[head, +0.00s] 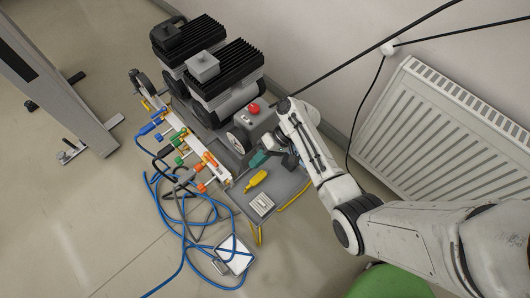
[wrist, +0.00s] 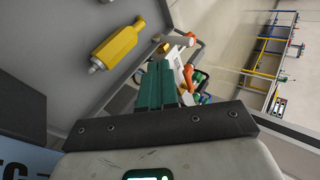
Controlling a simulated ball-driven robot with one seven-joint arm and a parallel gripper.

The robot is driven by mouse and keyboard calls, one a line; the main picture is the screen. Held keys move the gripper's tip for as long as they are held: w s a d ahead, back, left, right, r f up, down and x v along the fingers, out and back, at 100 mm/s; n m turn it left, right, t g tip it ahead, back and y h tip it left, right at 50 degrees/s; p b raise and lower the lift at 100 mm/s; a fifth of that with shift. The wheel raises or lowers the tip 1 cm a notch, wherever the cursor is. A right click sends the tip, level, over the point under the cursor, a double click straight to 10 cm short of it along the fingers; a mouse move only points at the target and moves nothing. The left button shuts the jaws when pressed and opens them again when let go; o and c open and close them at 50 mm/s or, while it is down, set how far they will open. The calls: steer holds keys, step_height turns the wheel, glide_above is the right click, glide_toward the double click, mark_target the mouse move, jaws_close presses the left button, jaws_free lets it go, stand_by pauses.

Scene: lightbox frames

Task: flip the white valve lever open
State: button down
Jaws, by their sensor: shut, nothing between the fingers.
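In the head view the valve row (head: 188,140) carries blue, green and orange levers; I cannot clearly pick out the white one there. My gripper (head: 258,160) is above the grey cart, right of the valve row. Its green fingers (wrist: 158,85) are together and empty in the wrist view. I see no contact with the lever, and its exact angle is unclear.
Black-finned machines (head: 225,68) and a red button (head: 254,108) stand behind. Blue hoses (head: 183,235) tangle on the floor. A radiator (head: 440,125) is at right.

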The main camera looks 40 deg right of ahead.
mark_target(232, 182)
steer(key=a, duration=0.1)
steer(key=a+f, duration=0.1)
steer(key=a, duration=0.1)
steer(key=w+a+f, duration=0.1)
steer(key=shift+w+a, duration=0.1)
steer(key=shift+a, duration=0.3)
steer(key=shift+w+a+r, duration=0.1)
steer(key=shift+w+a, duration=0.1)
steer(key=shift+a, duration=0.4)
